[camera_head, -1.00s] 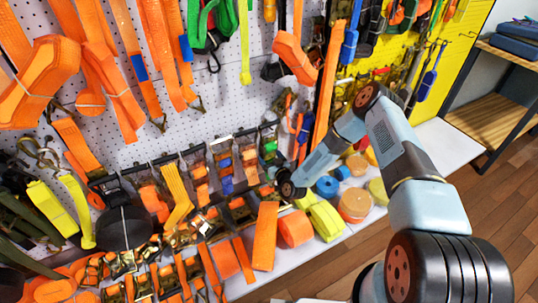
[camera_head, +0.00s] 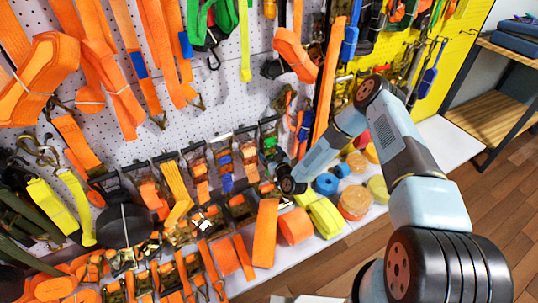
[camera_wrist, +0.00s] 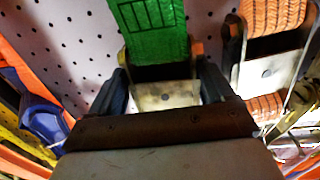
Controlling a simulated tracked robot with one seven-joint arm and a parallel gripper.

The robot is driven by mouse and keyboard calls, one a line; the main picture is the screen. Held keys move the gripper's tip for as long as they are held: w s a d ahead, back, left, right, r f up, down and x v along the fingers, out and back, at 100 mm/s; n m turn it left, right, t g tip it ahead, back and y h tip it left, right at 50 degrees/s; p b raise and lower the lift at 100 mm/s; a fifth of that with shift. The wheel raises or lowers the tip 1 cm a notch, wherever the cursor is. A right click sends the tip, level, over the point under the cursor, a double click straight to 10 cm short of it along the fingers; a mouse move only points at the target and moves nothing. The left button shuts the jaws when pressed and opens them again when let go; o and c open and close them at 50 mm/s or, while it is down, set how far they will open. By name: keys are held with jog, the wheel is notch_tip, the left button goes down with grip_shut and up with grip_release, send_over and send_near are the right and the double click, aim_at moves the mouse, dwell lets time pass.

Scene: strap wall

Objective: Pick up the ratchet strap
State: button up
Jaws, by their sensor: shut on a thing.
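The ratchet strap (camera_wrist: 150,30) has bright green webbing and a metal ratchet (camera_wrist: 165,95); it is in the upper middle of the wrist view. My gripper (camera_wrist: 163,85) has one dark finger on each side of the ratchet and is shut on it. The lower part of the ratchet is hidden behind my gripper's body. In the head view, green webbing (camera_head: 269,143) shows at the right end of the row of hanging ratchets, just above the end of my arm. My fingertips cannot be made out there.
An orange strap with its metal ratchet (camera_wrist: 270,65) hangs close on the right in the wrist view. A blue object (camera_wrist: 42,120) is at the left. White pegboard (camera_head: 225,100) lies behind. Coiled straps, such as a yellow-green one (camera_head: 325,217), sit on the shelf below my arm.

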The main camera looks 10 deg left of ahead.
notch_tip(320, 180, up, 3)
jog(key=shift+f, duration=0.2)
jog(key=v, duration=1.8)
jog(key=shift+w+f, duration=0.1)
